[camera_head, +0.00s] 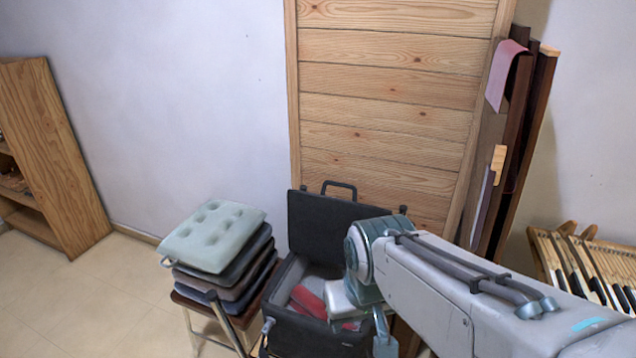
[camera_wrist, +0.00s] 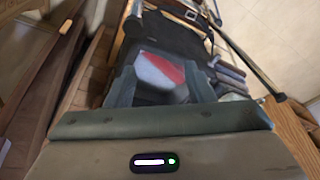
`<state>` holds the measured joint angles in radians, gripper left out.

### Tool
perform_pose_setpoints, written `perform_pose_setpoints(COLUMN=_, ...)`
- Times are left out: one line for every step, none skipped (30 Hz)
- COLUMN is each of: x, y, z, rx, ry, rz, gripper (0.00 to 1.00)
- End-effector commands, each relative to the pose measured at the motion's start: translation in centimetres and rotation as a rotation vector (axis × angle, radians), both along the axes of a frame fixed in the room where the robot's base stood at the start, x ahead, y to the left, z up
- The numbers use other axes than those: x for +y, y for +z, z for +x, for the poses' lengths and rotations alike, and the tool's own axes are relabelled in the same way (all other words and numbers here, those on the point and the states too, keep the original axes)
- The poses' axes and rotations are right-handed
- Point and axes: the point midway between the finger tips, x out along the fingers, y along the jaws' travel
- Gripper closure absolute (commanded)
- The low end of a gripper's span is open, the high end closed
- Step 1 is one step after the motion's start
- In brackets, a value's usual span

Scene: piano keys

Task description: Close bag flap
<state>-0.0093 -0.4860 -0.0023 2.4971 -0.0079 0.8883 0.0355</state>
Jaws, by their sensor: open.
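A dark bag (camera_head: 283,310), shaped like a case, stands open beside a stack of cushions. Its flap (camera_head: 318,228) is raised upright at the back, with a handle on its top edge. Red and white items (camera_head: 310,298) lie inside. My gripper (camera_wrist: 160,88) is open and empty in the wrist view, with the red and white items showing beyond and between its fingers. In the head view, my arm covers the right part of the bag and of the flap, and the fingers are hard to make out there.
Stacked cushions (camera_head: 213,236) sit on a chair left of the bag. A wooden panel (camera_head: 390,110) stands behind the flap, with dark boards (camera_head: 520,150) leaning at its right. Piano keys (camera_head: 585,270) are at far right and a wooden shelf (camera_head: 62,165) at far left.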

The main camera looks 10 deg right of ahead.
Motion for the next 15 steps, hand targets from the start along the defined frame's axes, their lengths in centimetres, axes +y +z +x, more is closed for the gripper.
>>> perform_pose_setpoints(x=-0.1, y=0.5, z=0.6, rx=-0.002, ry=-0.007, rz=-0.002, gripper=0.66)
perform_pose_setpoints(x=-0.1, y=0.9, z=1.0, rx=-0.003, ry=-0.013, rz=-0.002, gripper=0.75)
perform_pose_setpoints(x=-0.3, y=1.6, z=1.9, rx=-0.008, ry=-0.026, rz=-0.004, gripper=0.86)
perform_pose_setpoints(x=-0.4, y=2.2, z=2.7, rx=-0.01, ry=-0.039, rz=-0.007, gripper=0.94)
perform_pose_setpoints(x=-0.5, y=3.0, z=3.7, rx=-0.014, ry=-0.052, rz=-0.01, gripper=1.0)
perform_pose_setpoints(x=-0.8, y=4.1, z=5.2, rx=-0.021, ry=-0.075, rz=-0.013, gripper=1.0)
perform_pose_setpoints(x=-0.9, y=4.9, z=6.4, rx=-0.025, ry=-0.094, rz=-0.015, gripper=1.0)
perform_pose_setpoints(x=-1.2, y=5.7, z=7.7, rx=-0.03, ry=-0.114, rz=-0.019, gripper=1.0)
perform_pose_setpoints(x=-1.5, y=6.9, z=9.5, rx=-0.039, ry=-0.143, rz=-0.023, gripper=1.0)
perform_pose_setpoints(x=-1.7, y=7.6, z=10.8, rx=-0.045, ry=-0.163, rz=-0.026, gripper=1.0)
perform_pose_setpoints(x=-1.9, y=8.4, z=12.1, rx=-0.051, ry=-0.185, rz=-0.03, gripper=1.0)
perform_pose_setpoints(x=-2.2, y=9.3, z=13.9, rx=-0.059, ry=-0.213, rz=-0.033, gripper=1.0)
perform_pose_setpoints(x=-2.5, y=10.0, z=15.2, rx=-0.066, ry=-0.235, rz=-0.035, gripper=1.0)
perform_pose_setpoints(x=-2.7, y=10.7, z=16.5, rx=-0.073, ry=-0.256, rz=-0.039, gripper=1.0)
perform_pose_setpoints(x=-3.1, y=11.4, z=18.2, rx=-0.082, ry=-0.284, rz=-0.042, gripper=1.0)
